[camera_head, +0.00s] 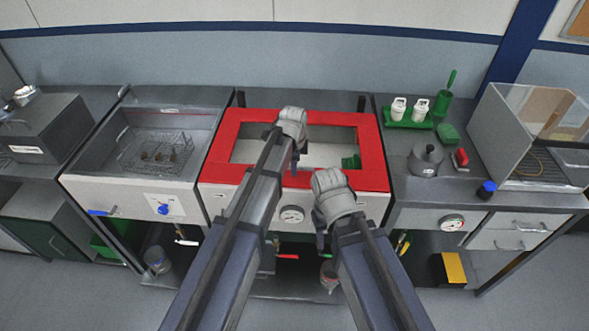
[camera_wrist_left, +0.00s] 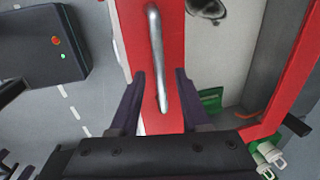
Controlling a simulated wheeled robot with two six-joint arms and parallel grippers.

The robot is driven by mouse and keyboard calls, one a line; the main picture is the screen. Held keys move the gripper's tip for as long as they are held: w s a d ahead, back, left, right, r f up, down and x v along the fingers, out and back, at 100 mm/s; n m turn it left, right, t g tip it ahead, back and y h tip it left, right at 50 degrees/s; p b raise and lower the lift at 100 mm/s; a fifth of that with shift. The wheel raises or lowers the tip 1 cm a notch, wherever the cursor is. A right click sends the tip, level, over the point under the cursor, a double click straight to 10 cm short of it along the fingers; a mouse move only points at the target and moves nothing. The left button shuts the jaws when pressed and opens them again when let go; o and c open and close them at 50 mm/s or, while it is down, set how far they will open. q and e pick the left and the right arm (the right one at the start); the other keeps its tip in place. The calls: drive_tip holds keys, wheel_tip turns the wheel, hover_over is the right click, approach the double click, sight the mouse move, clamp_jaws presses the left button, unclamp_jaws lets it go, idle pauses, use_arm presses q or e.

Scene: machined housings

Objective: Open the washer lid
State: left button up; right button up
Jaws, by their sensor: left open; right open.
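The washer lid (camera_head: 222,150) is a red frame around a clear window, lying flat over the middle station in the head view; it looks closed. In the left wrist view the red lid (camera_wrist_left: 130,30) carries a metal bar handle (camera_wrist_left: 155,40) along its front strip. My left gripper (camera_wrist_left: 160,76) is open, its fingers on either side of the handle's near end; I cannot tell whether they touch it. In the head view my left gripper (camera_head: 298,155) is over the lid, and its wrist hides part of it. My right gripper (camera_head: 320,238) is open and empty, lower, in front of the washer's front panel.
A green item (camera_head: 351,162) shows through the window. A sink with a wire basket (camera_head: 158,152) stands left. To the right are white bottles in a green rack (camera_head: 408,118), a grey pot (camera_head: 425,160) and a clear-sided booth (camera_head: 535,135). Floor is free in front.

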use_arm(q)
clamp_jaws()
idle(0.3)
idle(1.1)
